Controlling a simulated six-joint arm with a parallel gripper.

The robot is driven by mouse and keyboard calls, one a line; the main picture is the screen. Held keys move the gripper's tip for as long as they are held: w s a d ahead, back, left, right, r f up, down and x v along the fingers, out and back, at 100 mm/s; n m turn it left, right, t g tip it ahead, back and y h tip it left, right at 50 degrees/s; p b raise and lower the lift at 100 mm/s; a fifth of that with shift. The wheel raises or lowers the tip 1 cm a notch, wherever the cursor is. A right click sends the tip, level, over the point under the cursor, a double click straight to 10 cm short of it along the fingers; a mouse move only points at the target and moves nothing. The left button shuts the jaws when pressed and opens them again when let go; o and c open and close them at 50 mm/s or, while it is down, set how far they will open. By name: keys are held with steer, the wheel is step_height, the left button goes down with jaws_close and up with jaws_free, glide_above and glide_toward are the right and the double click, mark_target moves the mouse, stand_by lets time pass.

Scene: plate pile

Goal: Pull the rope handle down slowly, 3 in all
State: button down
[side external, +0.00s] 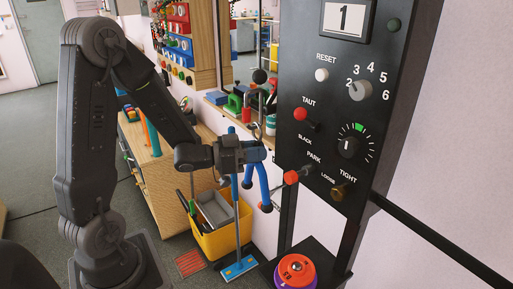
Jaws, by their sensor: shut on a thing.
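My gripper (266,198), with blue fingers, is left of the black panel (335,60), pointing down. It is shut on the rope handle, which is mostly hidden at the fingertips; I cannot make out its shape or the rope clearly. A red-ended grey rod (292,177) shows just right of the fingers, below the PARK label; I cannot tell whether it touches them. The panel display (344,18) reads 1.
The panel has a white RESET button (322,75), a numbered selector (360,90), a red-tipped TAUT/SLACK lever (300,114), a dial (347,147) and a brown knob (341,191). A yellow bin (215,243), blue mop (238,265) and wooden bench (150,180) stand behind my arm.

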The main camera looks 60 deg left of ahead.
mark_target(256, 126)
steer(key=shift+r, duration=1.1)
steer(key=shift+r, duration=1.25)
steer(key=shift+r, duration=1.05)
steer(key=shift+r, duration=1.25)
